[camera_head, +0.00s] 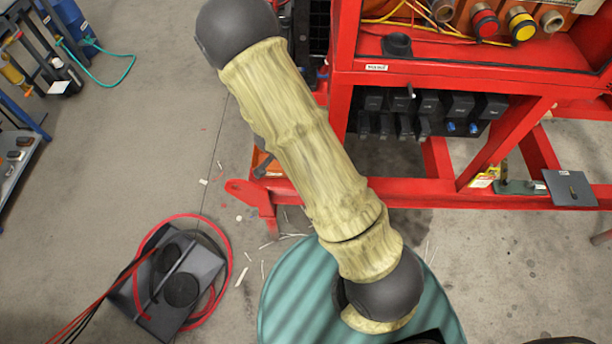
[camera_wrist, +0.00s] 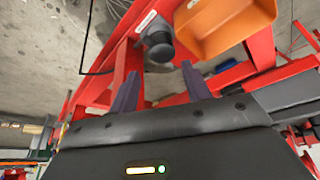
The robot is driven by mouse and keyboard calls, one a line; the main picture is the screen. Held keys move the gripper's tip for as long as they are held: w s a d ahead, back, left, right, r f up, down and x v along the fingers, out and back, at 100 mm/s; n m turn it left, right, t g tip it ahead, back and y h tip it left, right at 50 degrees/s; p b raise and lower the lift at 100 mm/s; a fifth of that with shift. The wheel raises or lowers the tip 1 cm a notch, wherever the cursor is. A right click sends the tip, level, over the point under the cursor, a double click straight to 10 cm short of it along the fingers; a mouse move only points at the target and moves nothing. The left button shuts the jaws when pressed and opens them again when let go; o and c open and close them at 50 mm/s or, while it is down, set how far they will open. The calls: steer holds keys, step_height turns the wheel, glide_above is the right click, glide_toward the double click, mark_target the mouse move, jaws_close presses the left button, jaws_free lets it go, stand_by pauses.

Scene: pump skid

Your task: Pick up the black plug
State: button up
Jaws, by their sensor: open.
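A short black cylindrical piece, which looks like the black plug (camera_head: 397,45), stands on the red frame's ledge near a small white label. In the wrist view a dark round-ended piece that looks like the same plug (camera_wrist: 158,46) sits on the red frame, beside an orange bin. My gripper (camera_wrist: 161,84) is open, its two dark fingers apart with nothing between them. The plug appears beyond the fingertips, roughly between them in the picture, and apart from them. In the head view my gripper is not visible; only my arm shows.
The red skid frame (camera_head: 345,100) carries red and yellow capped fittings (camera_head: 485,22), loose yellow wires and a row of black connectors (camera_head: 420,108). The orange bin (camera_wrist: 225,27) is close to the plug. A black box with red hose (camera_head: 180,278) lies on the open floor at left.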

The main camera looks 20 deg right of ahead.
steer(key=b+x, duration=0.1)
steer(key=x, duration=0.3)
steer(key=shift+d+f+b, duration=0.1)
steer(key=shift+f+b, duration=0.05)
steer(key=shift+b, duration=0.15)
steer(key=shift+w+d+b+x, duration=0.15)
steer(key=shift+b+x, duration=0.3)
steer(key=shift+x, duration=0.9)
steer(key=shift+w+d+b+x, duration=0.15)
steer(key=shift+b+x, duration=0.3)
steer(key=shift+x, duration=0.85)
steer(key=shift+r, duration=0.2)
steer(key=c, duration=0.7)
steer(key=shift+c, duration=0.2)
steer(key=shift+r, duration=0.1)
